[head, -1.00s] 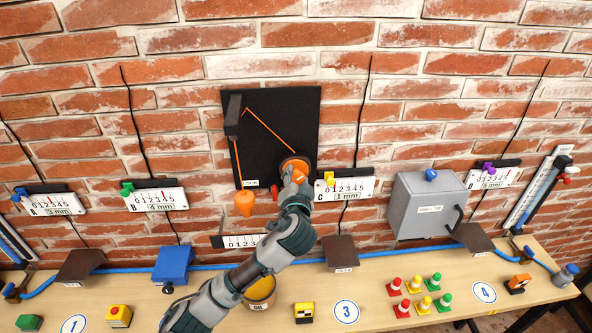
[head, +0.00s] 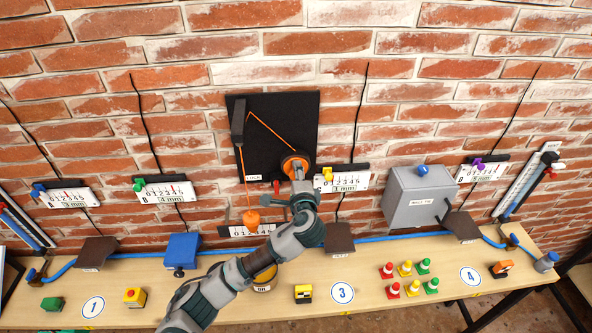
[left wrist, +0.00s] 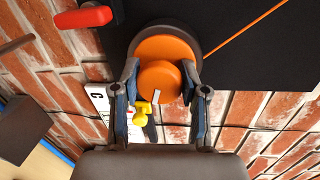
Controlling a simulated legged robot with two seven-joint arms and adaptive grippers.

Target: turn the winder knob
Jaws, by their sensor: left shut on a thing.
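The orange winder knob (head: 293,162) sits at the lower right of a black wall board (head: 282,115). In the left wrist view the round knob (left wrist: 160,78) shows a white mark near its lower edge. My left gripper (left wrist: 160,84) has one finger on each side of the knob and is shut on it; in the head view the gripper (head: 298,173) partly hides it. An orange cord (head: 270,130) runs from the winder up to a dark bracket (head: 238,122) and down to an orange weight (head: 252,217). My right gripper is not in view.
A red lever (left wrist: 82,17) sticks out near the winder. A number scale with a yellow clip (head: 327,174) is close to its right. A grey box (head: 418,197) hangs farther right. The bench (head: 375,268) below holds small cones and blocks.

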